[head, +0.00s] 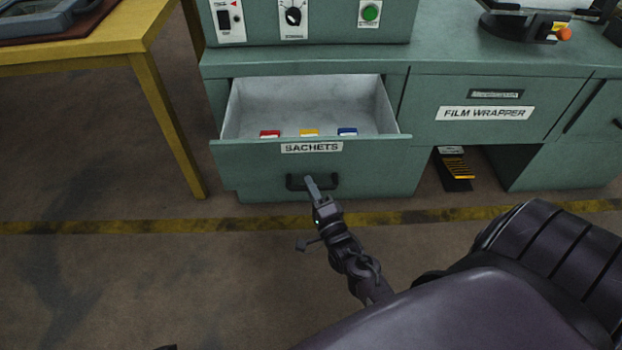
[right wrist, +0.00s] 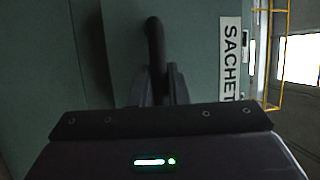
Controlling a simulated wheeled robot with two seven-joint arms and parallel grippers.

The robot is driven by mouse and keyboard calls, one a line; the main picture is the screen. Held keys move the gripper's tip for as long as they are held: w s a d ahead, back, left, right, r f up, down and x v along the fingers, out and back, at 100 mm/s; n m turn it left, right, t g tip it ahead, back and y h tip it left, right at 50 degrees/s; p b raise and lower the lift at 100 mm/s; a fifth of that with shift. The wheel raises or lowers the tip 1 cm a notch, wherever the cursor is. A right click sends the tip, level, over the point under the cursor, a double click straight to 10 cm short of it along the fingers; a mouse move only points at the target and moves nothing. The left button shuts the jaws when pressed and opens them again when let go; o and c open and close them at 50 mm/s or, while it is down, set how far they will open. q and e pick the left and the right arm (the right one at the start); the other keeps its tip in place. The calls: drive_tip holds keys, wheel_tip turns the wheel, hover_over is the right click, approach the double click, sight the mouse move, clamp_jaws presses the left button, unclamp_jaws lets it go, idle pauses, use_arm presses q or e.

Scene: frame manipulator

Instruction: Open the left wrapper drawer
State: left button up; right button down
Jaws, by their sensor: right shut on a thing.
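The left drawer (head: 230,160) of the green bench is pulled well out, and its grey inside shows. Its front bears a SACHETS label (head: 312,147), which also shows sideways in the right wrist view (right wrist: 231,60). Below the label is a dark bar handle (head: 331,181). My right gripper (head: 313,188) is at this handle, and in the right wrist view its two fingers (right wrist: 160,85) are shut on the handle (right wrist: 154,40). A dark tip at the bottom edge of the head view may be my left arm; the left gripper cannot be made out.
Red (head: 270,134), yellow (head: 309,132) and blue (head: 347,131) packets lie inside the drawer near its front. A closed FILM WRAPPER drawer (head: 486,113) is to the right. A yellow table (head: 158,100) stands at left. The floor before the bench is clear.

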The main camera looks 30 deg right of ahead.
drive_tip(key=c, duration=1.4)
unclamp_jaws()
use_arm(q)
drive_tip(key=shift+s+a+r+g+p, duration=0.1)
drive_tip(key=shift+a+g+p, duration=0.05)
drive_tip(key=shift+a+p, duration=0.15)
drive_tip(key=shift+s+a+r+g+p, duration=0.1)
drive_tip(key=shift+a+g+p, duration=0.1)
drive_tip(key=shift+a, duration=0.2)
use_arm(e)
drive_tip(key=v, duration=0.7)
drive_tip(key=shift+s, duration=0.4)
use_arm(q)
drive_tip(key=shift+d, duration=0.15)
use_arm(e)
drive_tip(key=shift+f, duration=0.15)
